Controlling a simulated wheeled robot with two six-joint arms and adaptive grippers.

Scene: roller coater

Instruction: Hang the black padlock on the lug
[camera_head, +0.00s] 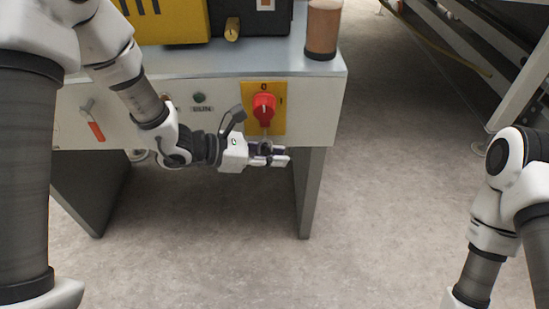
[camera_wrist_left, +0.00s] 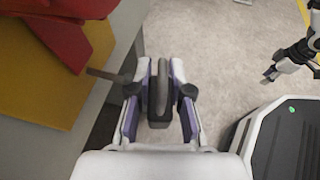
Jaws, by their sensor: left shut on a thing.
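My left gripper (camera_head: 278,157) is at the front panel of the machine, just below the red rotary switch (camera_head: 264,108) on its yellow plate (camera_head: 250,93). In the left wrist view, its fingers (camera_wrist_left: 159,88) are shut on the dark padlock (camera_wrist_left: 158,97). The red switch also shows there (camera_wrist_left: 55,30). My right gripper (camera_wrist_left: 270,73) is small, far from the panel; its opening is unclear.
The grey panel (camera_head: 319,108) carries a red-handled lever (camera_head: 96,131) and a dark button (camera_head: 199,98). A brown cylinder (camera_head: 323,30) stands on the machine top's right corner. The machine's leg (camera_head: 309,192) is under the panel. Open floor (camera_head: 390,190) lies to the right.

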